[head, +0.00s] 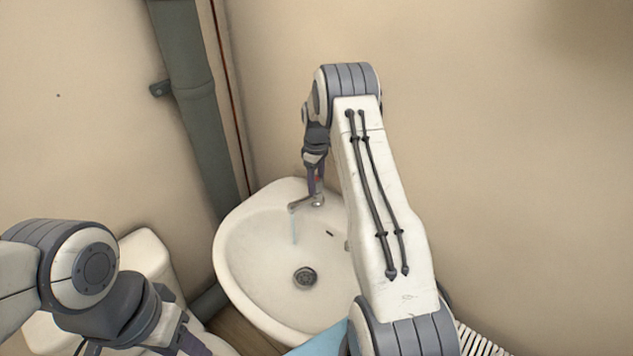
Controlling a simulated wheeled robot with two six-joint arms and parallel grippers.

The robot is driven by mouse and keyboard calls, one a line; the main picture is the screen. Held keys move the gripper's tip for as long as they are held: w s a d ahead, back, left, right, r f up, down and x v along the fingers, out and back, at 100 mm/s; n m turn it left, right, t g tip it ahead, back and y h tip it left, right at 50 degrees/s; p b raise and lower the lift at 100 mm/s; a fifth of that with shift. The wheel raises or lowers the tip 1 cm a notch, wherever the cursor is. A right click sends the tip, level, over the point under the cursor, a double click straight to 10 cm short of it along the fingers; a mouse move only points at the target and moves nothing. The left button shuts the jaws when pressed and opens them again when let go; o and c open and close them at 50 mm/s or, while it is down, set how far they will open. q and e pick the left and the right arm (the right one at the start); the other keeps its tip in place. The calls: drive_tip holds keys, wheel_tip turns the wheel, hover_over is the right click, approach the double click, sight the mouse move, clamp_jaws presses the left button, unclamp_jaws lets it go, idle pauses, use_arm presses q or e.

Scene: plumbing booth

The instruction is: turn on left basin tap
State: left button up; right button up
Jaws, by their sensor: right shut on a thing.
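The white basin (255,245) stands in the corner, with a dark drain (305,277) in its bowl. The small metal tap (303,203) is at its back rim. A thin bluish stream of water (294,228) falls from the spout into the bowl. My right gripper (316,186) reaches down onto the top of the tap and is shut on its handle, which the fingers mostly hide. A bit of red shows there. My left gripper (190,343) is low at the left, away from the basin; its fingertips are cut off or hidden.
A grey-green pipe (196,100) runs down the wall left of the basin. A white toilet (148,258) stands behind my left arm. A light blue thing (322,341) and a white ribbed thing (478,341) show at the bottom edge. The right wall is bare.

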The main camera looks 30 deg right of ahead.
drive_tip(key=shift+w+r+n, duration=0.1)
drive_tip(key=shift+r+n, duration=0.05)
drive_tip(key=shift+n, duration=0.25)
drive_tip(key=o, duration=1.4)
wheel_tip(320, 180, up, 10)
drive_tip(key=shift+f+b, duration=0.15)
drive_tip(key=shift+b, duration=0.8)
drive_tip(key=shift+r, duration=0.35)
